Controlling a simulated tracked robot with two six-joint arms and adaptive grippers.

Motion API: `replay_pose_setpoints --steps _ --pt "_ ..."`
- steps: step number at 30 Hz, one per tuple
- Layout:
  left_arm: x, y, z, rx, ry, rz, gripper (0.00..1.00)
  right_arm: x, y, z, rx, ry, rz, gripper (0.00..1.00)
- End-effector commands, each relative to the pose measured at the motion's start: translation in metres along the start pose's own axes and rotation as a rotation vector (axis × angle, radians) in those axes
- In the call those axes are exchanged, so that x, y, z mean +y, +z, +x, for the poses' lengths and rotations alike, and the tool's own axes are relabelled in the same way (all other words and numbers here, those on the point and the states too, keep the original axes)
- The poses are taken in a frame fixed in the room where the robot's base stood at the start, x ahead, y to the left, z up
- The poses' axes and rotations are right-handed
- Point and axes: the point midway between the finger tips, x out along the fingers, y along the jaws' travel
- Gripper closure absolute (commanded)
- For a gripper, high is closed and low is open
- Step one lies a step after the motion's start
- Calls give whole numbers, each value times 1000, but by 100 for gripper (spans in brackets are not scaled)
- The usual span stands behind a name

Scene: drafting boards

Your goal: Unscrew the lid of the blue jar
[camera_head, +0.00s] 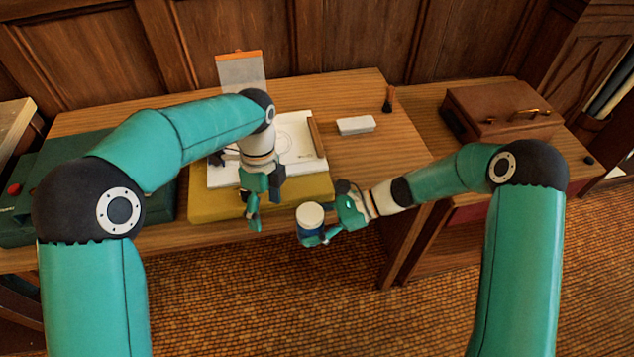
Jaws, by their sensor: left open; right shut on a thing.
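The blue jar (309,229) with its white lid (310,214) is held in the air in front of the table's front edge. The lid is on top and the jar looks about upright. My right gripper (318,238) is shut on the jar's body from the right, and its fingers hide part of the blue side. My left gripper (264,205) is open and empty, pointing down to the left of the jar and apart from it, over the front of the yellow board.
A yellow drafting board (310,190) with white paper (225,179) lies on the wooden table (370,95). A white block (356,125), a small dark-based brown tool (388,100) and a brown case (500,110) stand behind. A green case (100,215) is at left. Open floor lies in front.

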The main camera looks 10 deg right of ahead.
Motion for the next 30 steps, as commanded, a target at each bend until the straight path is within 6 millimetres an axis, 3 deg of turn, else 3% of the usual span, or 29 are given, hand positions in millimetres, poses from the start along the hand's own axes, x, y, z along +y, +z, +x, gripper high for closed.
replay_pose_setpoints --steps 1,6,12,17,30 --pt "-10 -15 -21 -22 -48 29 22 0 1 0 -1 0 -1 100" --pt "-26 -59 -63 -60 -154 111 22 0 1 0 -1 0 -1 100" --pt "-25 -96 -77 -82 -184 182 22 0 1 0 -1 0 -1 100" --pt "-26 -103 -70 -87 -185 196 22 0 1 0 -1 0 -1 100" --pt "-37 -98 -12 -85 -184 195 22 0 1 0 -1 0 -1 100"
